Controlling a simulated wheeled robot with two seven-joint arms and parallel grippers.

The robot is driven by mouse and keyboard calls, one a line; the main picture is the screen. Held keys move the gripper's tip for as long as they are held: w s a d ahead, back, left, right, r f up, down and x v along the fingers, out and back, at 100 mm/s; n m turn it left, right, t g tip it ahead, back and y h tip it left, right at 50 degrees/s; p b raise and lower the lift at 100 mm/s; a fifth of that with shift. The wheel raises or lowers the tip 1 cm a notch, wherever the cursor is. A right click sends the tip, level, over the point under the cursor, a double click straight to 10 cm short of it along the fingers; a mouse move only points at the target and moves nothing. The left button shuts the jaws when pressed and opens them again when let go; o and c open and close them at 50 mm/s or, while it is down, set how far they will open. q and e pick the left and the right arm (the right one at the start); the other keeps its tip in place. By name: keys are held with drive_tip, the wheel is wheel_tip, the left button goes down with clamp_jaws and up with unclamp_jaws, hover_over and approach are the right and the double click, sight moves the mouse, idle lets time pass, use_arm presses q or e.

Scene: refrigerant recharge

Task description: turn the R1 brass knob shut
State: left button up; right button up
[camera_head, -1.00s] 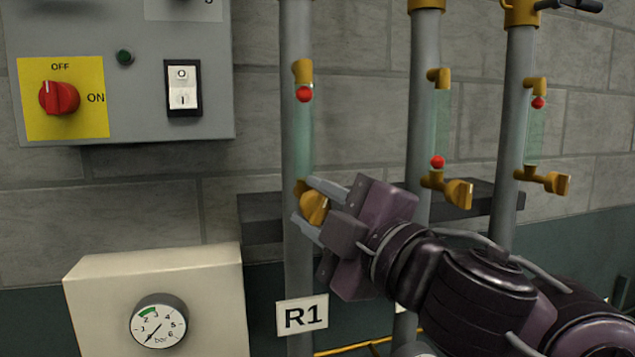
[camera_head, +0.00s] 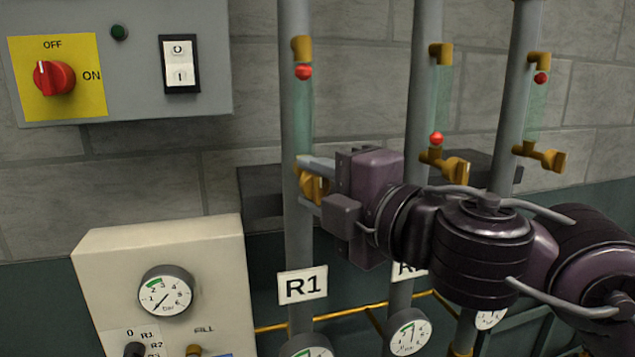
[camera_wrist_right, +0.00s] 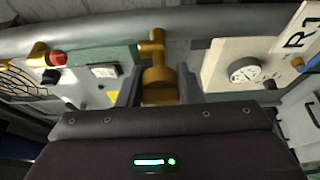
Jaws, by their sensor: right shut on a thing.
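The R1 brass knob (camera_head: 311,187) sits at the lower end of the sight tube on the left grey pipe, above the R1 label (camera_head: 303,286). My right gripper (camera_head: 313,182) comes in from the right with its fingers on either side of the knob and is shut on it. In the right wrist view the knob (camera_wrist_right: 159,86) stands between the two fingers, its stem running up to the pipe. The R1 sight tube (camera_head: 303,120) has a red ball (camera_head: 303,72) near its top. My left gripper does not show.
Two more pipes with brass knobs (camera_head: 455,170) (camera_head: 548,158) stand to the right. A switch box with a red rotary knob (camera_head: 53,78) hangs upper left. A cream box with a gauge (camera_head: 165,292) stands lower left. Several gauges (camera_head: 408,332) show below.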

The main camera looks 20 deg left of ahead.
drive_tip(key=shift+f, duration=0.1)
drive_tip(key=o, duration=0.9)
drive_tip(key=shift+o, duration=0.2)
drive_tip(key=b+v, duration=0.2)
drive_tip(key=v, duration=0.5)
drive_tip(key=shift+s+d, duration=0.3)
